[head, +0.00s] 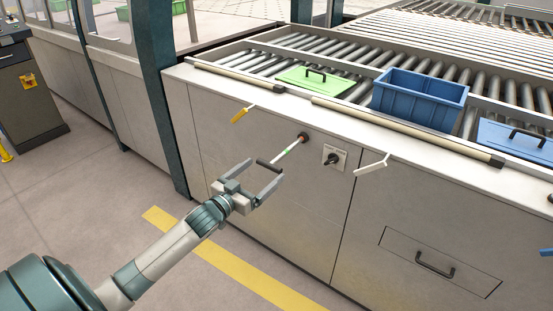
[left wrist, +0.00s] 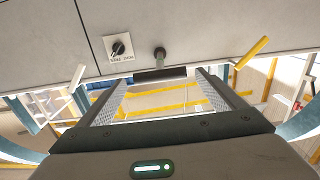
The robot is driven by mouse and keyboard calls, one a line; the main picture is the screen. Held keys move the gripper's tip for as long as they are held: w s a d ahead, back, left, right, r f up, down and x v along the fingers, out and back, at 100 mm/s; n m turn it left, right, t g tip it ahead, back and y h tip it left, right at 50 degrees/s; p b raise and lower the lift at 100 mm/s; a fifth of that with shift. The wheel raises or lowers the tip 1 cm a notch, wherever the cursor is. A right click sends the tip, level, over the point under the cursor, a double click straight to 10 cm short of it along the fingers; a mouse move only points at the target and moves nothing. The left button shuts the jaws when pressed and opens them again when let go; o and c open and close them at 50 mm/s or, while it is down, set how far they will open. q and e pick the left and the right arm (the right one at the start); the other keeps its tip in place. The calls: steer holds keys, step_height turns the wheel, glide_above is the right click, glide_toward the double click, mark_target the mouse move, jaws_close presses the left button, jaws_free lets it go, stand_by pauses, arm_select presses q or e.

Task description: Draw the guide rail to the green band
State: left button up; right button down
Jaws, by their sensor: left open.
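A thin rod (head: 296,144) sticks out of a dark round socket in the front panel of the machine. It is white with a green band (head: 288,151) partway along it, and the band shows outside the panel. A black crossbar handle (head: 269,165) is at its outer end. My left gripper (head: 265,168) is open, with its fingertips on either side of the handle. In the left wrist view the handle (left wrist: 160,74) lies between the fingertips, with a gap at each end. My right gripper is not in view.
A selector switch (head: 334,158) is right of the rod. A yellow lever (head: 241,115) and a white lever (head: 372,164) stick out of the panel. Beige rails (head: 400,130) edge the roller conveyor, which bears a blue crate (head: 420,98) and a green lid (head: 310,84). The floor in front is clear.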

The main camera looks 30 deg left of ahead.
arm_select(q)
steer(key=w+p, duration=0.1)
steer(key=w, duration=0.7)
steer(key=shift+d, duration=0.35)
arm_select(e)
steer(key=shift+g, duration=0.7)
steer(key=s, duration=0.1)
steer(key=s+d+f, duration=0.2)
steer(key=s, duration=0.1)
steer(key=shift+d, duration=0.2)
